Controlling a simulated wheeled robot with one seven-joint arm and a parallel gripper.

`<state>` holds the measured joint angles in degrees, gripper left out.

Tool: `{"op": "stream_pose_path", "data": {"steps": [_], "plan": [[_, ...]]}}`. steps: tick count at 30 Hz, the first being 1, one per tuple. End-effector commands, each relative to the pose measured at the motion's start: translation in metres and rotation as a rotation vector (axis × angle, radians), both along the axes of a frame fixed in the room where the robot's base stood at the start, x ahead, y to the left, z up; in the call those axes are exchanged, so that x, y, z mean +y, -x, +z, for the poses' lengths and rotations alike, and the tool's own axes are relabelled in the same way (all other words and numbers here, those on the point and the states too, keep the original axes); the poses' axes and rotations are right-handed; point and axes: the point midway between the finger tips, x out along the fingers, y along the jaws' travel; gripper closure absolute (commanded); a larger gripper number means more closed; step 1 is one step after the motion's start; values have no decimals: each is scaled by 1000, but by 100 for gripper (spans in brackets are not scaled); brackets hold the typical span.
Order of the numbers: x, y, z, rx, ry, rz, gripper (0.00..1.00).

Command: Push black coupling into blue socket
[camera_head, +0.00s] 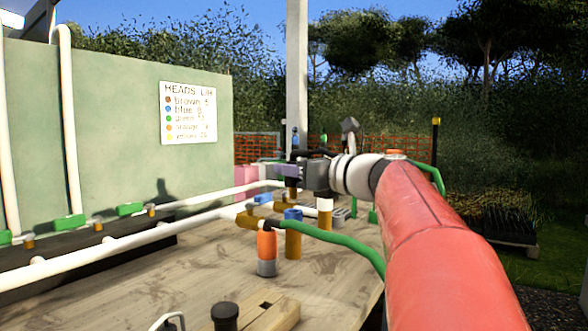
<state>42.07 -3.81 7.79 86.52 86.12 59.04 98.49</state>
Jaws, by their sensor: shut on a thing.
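My gripper (290,172) is at the end of my outstretched red arm, above the middle of the wooden bench. It is shut on a small dark piece (292,183), which looks like the black coupling; it is too small and partly covered to be sure. A blue socket (293,214) tops an upright brown-yellow tube (293,241) on the bench. It stands below the gripper in the picture, with a visible gap between it and the held piece. Another blue piece (262,198) lies farther back on the left.
An orange-and-grey tube (266,252) and a green hose (335,243) are close in front of the socket. A white-and-brown tube (325,214) stands just right. White pipes (130,237) run along the left. A black-topped piece (225,317) is at the front. The left-middle bench is bare.

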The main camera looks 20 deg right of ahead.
Motion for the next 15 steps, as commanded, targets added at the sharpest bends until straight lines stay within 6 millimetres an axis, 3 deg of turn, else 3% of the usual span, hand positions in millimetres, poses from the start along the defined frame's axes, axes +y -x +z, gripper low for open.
{"op": "stream_pose_path", "data": {"steps": [4,15], "plan": [[0,0,-12,-1,0,1,91],[0,0,-12,0,0,1,91]]}}
